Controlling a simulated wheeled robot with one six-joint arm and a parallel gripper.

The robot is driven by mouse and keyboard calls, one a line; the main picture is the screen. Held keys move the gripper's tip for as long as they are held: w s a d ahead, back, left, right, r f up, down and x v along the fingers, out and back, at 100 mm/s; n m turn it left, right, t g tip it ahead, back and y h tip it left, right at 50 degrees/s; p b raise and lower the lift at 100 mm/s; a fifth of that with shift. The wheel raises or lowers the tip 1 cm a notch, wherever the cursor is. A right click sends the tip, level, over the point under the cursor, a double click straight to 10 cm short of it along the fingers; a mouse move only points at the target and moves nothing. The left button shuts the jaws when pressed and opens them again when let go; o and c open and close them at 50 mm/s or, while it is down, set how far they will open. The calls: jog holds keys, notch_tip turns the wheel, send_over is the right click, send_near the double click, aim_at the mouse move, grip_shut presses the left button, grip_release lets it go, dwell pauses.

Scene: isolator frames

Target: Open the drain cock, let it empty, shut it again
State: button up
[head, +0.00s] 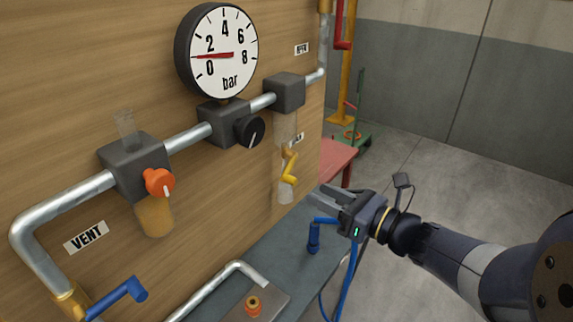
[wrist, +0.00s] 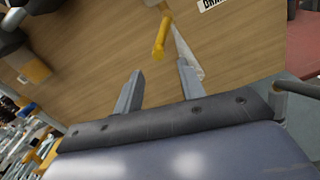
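The drain cock has a yellow lever (head: 289,168) on the wooden panel, under the right-hand grey block, and it slants downward. Below it is a clear, pale outlet or cup (head: 286,194); I cannot tell whether it holds liquid. My gripper (head: 319,192) is to the lower right of the lever, apart from it, fingers pointing toward the panel. In the wrist view the yellow lever (wrist: 160,38) lies just beyond the gap between my two spread fingertips (wrist: 159,68). My gripper is open and empty. The partly cut label (wrist: 213,4) is above right.
A pressure gauge (head: 217,53) reads about 1 bar. A black knob (head: 250,131), an orange knob (head: 159,182) and a blue lever (head: 118,297) by the VENT label (head: 86,237) stick out from the panel. A blue fitting (head: 314,238) with hose stands on the grey bench below.

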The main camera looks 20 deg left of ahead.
aim_at(287, 179)
jog(key=p+x, duration=0.1)
jog(key=x, duration=0.9)
jog(key=shift+a, duration=0.2)
